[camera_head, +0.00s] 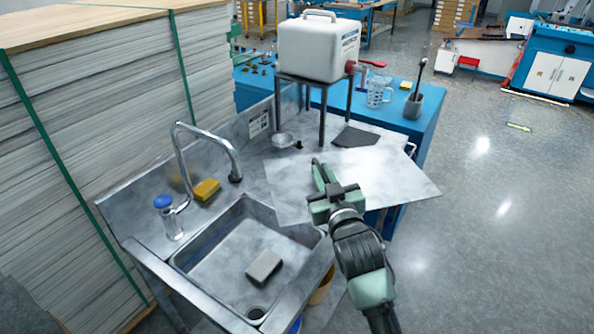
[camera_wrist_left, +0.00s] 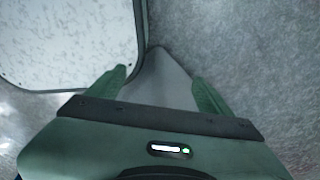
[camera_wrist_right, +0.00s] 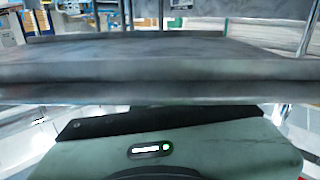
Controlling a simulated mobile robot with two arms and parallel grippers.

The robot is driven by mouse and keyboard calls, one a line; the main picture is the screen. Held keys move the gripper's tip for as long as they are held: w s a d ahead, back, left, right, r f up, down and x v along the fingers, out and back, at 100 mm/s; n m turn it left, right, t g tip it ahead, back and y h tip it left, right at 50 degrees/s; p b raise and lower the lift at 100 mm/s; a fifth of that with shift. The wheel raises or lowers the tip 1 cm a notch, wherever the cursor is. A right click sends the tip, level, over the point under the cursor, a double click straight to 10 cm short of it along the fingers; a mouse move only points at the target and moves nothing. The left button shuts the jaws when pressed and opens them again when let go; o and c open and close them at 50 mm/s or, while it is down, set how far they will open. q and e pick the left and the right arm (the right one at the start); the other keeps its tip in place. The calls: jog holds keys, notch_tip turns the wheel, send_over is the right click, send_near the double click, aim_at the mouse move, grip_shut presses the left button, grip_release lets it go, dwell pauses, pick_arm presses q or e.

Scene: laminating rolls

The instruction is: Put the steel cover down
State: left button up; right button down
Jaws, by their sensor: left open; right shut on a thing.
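The steel cover (camera_head: 385,176) is a thin, flat, light grey sheet over the counter to the right of the sink, with its right corner jutting past the counter edge. My right gripper (camera_head: 322,178) is shut on its near side. I cannot tell whether the cover touches the counter. In the right wrist view the cover (camera_wrist_right: 150,68) appears edge-on and broad, hiding the fingertips. My left gripper (camera_wrist_left: 160,85) is open and empty, seen only in the left wrist view over grey floor.
The sink basin (camera_head: 228,248) holds a grey block (camera_head: 264,268). A tap (camera_head: 205,130), a yellow sponge (camera_head: 206,190) and a blue-capped bottle (camera_head: 168,217) stand behind it.

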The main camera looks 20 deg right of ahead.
jog(key=shift+w+r, duration=0.5)
jog(key=shift+r, duration=0.2)
jog(key=shift+w, duration=0.15)
notch_tip(320, 180, down, 6)
jog(key=shift+d+r, duration=0.15)
pick_arm(q)
jog(key=shift+s+d+r, duration=0.35)
jog(key=shift+s+d, duration=0.15)
pick_arm(e)
notch_tip(320, 180, down, 14)
